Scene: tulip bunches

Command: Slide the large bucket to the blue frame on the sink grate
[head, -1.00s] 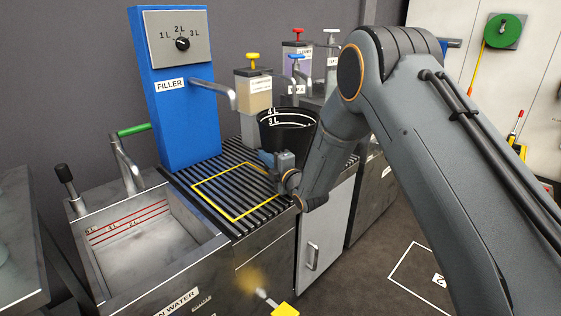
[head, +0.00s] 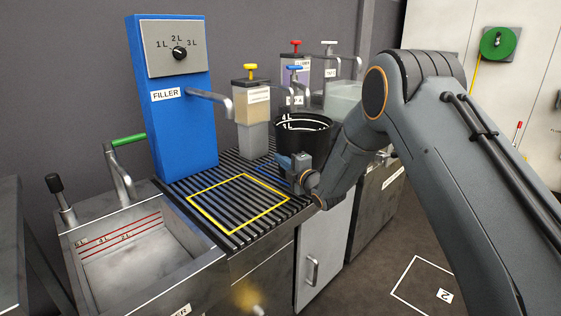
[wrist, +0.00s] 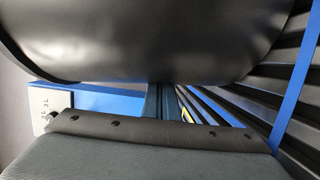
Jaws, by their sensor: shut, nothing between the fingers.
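The large black bucket (head: 303,137), with white level marks inside, stands on the slatted sink grate (head: 176,187) toward its right end. In the wrist view its dark side (wrist: 140,40) fills the top. My gripper (head: 289,161) is shut and empty, low at the bucket's near left side, touching it or very close. Its fingers (wrist: 162,98) meet the bucket's outline in the wrist view. A blue strip (wrist: 295,85) crosses the grate slats at right there, likely part of the blue frame.
A yellow frame (head: 214,187) lies on the bare grate left of the bucket. The blue filler (head: 175,130) with its spout and several dispensers, one yellow-topped (head: 250,67), stand behind. The sink basin (head: 140,255) is at left. The grate's front edge is close to my gripper.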

